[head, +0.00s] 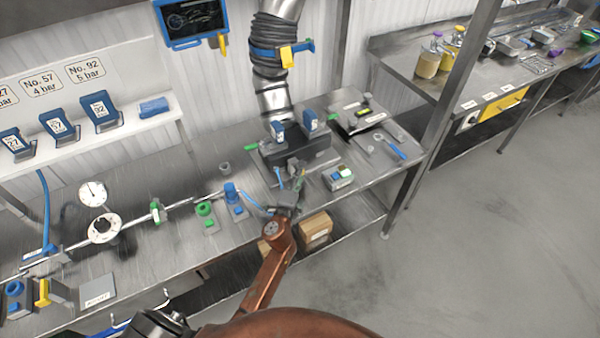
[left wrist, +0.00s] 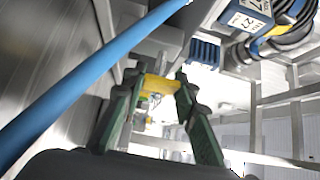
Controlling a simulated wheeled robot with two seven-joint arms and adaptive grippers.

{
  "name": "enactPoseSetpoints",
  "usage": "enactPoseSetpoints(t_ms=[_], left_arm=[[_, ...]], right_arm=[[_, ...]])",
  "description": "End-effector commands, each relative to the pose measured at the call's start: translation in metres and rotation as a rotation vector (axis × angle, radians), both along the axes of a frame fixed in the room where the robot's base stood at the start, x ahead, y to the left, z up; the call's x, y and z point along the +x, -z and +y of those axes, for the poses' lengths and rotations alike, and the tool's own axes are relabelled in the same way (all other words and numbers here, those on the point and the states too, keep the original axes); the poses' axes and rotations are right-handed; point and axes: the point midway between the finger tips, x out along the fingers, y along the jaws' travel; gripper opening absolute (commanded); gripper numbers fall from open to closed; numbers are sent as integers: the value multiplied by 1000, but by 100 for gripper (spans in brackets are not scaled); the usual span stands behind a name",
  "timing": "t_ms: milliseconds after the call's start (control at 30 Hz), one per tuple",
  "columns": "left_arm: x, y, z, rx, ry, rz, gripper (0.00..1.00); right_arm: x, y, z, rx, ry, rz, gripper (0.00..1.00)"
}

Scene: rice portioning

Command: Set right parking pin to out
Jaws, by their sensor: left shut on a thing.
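My left gripper (head: 298,182) is at the front edge of the dark block-shaped fixture (head: 312,158) on the bench. In the left wrist view its green fingers (left wrist: 160,92) are closed on a small yellow piece (left wrist: 157,84). I cannot tell whether this piece is the right parking pin. The fixture carries two upright blue tags, a left one (head: 277,130) and a right one (head: 311,121). The gripper hides part of the fixture's front, and no parking pin can be told apart there. My right gripper is not in view.
A small box with a green button (head: 340,178) stands right of the gripper. A ribbed duct (head: 272,60) hangs behind the fixture. Gauges (head: 103,227) and a pipe line the bench at left. A blue hose (left wrist: 85,85) crosses the wrist view. Floor at right is clear.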

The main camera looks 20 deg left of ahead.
Motion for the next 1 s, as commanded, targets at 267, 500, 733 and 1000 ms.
enactPoseSetpoints(t_ms=[267, 500, 733, 1000], left_arm=[[-15, 3, -19, -2, 1, 3, 0], [-25, 2, -32, 0, 2, 2, 0], [-25, 2, -33, 0, 3, 3, 33], [-24, 1, -31, 0, 1, 1, 45]], right_arm=[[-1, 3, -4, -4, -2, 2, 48], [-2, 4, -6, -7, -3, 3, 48], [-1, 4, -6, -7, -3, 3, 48], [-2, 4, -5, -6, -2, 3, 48]])
